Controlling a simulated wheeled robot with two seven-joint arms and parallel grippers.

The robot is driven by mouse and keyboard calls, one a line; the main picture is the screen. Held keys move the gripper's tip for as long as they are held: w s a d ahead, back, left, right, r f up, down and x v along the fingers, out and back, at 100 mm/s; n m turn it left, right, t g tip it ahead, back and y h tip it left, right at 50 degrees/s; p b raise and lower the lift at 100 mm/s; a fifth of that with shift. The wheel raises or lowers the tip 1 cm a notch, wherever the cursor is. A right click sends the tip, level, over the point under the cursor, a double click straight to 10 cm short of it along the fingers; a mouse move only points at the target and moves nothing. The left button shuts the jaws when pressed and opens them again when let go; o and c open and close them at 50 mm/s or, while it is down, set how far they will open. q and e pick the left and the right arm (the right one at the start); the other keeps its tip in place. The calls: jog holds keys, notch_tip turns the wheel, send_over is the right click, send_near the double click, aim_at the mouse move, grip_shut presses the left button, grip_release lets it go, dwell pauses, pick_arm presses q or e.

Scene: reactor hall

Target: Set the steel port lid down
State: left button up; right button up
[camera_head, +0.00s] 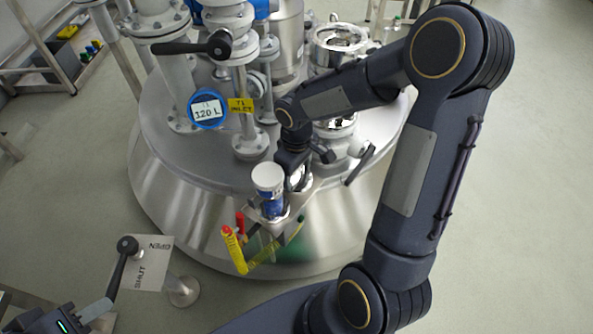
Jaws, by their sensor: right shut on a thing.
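My right arm reaches in over the steel reactor (165,165), its gripper (297,172) pointing down at the reactor's front edge. That gripper is shut on what seems to be the steel port lid (302,183); only a little grey metal shows between the jaws, and I cannot tell whether it touches a surface. A white-capped blue bottle (269,180) stands just left of the gripper, on a small bracket tray (292,219). A shiny steel port (337,127) is partly hidden behind my arm. My left gripper (98,312) is at the bottom left; its jaw opening is unclear.
Pipes with a black lever (193,47), a blue-rimmed gauge (207,109) and a yellow tag (240,105) crowd the reactor top. Yellow and red handled tools (234,250) hang in front. A lever post with an OPEN/SHUT plate (150,265) stands front left. Right floor is clear.

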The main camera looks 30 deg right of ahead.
jog(key=shift+f, duration=0.15)
jog(key=o, duration=1.2)
jog(key=shift+c, duration=0.2)
jog(key=shift+r, duration=0.55)
notch_tip(320, 180, up, 11)
jog(key=p, duration=0.4)
jog(key=shift+r, duration=0.15)
